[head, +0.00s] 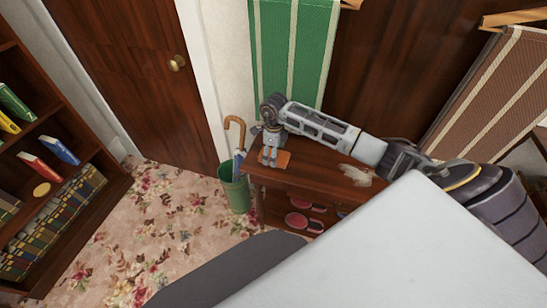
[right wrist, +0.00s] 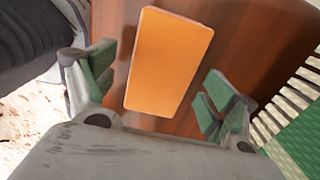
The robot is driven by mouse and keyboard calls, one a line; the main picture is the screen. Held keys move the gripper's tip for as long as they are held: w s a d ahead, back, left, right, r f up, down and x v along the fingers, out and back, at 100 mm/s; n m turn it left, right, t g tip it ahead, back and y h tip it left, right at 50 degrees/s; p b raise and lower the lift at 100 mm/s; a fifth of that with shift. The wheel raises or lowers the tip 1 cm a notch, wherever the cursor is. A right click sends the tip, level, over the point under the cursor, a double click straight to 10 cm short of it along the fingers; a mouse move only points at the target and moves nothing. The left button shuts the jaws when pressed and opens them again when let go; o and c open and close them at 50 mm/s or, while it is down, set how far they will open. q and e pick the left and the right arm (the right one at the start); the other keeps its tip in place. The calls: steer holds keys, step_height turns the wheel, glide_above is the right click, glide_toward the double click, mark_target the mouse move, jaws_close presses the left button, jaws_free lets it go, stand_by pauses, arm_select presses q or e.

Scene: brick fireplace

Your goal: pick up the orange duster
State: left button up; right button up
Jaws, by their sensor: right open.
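The orange duster (right wrist: 168,60) is a flat rectangular block lying on the dark wooden bench (head: 318,162). In the head view the duster (head: 284,158) is partly hidden behind my right gripper (head: 269,157). My right gripper points down over the bench's left end. In the right wrist view my right gripper (right wrist: 160,90) is open, with its green-padded fingers on either side of the duster's near part. A gap shows between the duster and each finger. I cannot tell how high the fingertips are above the bench. My left gripper is not in view.
A fluffy pale object (head: 355,175) lies on the bench to the right. Red-soled shoes (head: 305,222) sit on the shelf below. A green bin (head: 235,190) with an umbrella (head: 236,135) stands left of the bench. A bookcase (head: 60,205) is at the far left. Floral carpet lies between.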

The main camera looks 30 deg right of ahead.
steer(key=shift+f, duration=0.8)
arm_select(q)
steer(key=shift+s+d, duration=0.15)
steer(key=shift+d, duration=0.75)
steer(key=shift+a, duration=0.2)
arm_select(e)
steer(key=shift+c, duration=1.2)
steer(key=c, duration=0.9)
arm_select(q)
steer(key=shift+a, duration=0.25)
arm_select(e)
steer(key=shift+o, duration=0.2)
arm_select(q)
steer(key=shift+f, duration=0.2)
arm_select(e)
steer(key=shift+r, duration=5.05)
